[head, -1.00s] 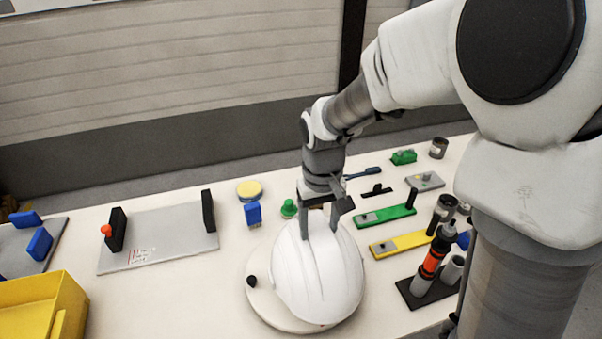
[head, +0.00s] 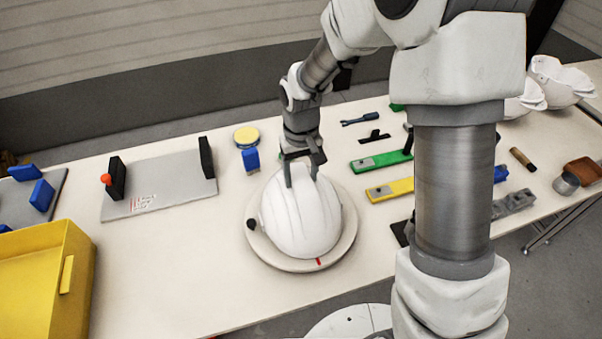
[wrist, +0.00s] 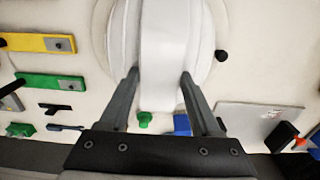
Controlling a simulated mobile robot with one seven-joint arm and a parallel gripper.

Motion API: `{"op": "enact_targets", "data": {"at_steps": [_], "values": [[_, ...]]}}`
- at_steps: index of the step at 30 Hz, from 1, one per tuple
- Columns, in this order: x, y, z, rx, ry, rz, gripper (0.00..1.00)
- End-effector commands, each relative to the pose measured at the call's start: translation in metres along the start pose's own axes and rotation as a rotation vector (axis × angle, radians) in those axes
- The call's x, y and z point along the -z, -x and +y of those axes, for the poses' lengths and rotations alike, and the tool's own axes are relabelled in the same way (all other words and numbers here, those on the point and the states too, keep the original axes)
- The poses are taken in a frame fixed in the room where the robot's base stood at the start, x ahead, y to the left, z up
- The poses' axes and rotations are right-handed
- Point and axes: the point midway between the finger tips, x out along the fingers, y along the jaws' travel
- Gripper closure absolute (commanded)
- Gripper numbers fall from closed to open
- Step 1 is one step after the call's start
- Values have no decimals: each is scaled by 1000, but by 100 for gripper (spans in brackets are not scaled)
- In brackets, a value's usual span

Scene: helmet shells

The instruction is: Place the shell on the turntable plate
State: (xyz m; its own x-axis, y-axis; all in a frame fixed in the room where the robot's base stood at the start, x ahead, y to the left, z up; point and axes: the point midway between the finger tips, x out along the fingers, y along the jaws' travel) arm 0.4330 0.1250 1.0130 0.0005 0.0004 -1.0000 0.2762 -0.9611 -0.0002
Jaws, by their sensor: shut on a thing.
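The white helmet shell (head: 300,222) sits dome up over the round turntable plate (head: 341,248), whose pale rim shows around it, with a red mark at the front and a black knob at the left. Whether the shell rests fully on the plate cannot be told. My gripper (head: 303,180) is above the shell, fingers pointing down, shut on the shell's raised centre ridge. In the wrist view, the two fingers (wrist: 160,75) lie on either side of the ridge of the shell (wrist: 163,50). The shell's underside is hidden.
A yellow bin (head: 45,280) stands at the left front. A grey fixture plate (head: 160,200) with black uprights lies left of the turntable. Green (head: 381,161) and yellow (head: 390,189) bars lie to its right. More white shells (head: 560,80) are at the far right.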

Motion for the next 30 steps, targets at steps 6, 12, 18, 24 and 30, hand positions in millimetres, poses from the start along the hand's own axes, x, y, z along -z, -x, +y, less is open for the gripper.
{"op": "enact_targets", "data": {"at_steps": [6,12,18,24,30], "values": [[0,-3,0,0,0,0,28],[0,-3,0,0,0,0,6],[0,-2,0,0,0,0,6],[1,14,1,-1,-1,5,6],[1,57,0,-1,-1,6,6]]}}
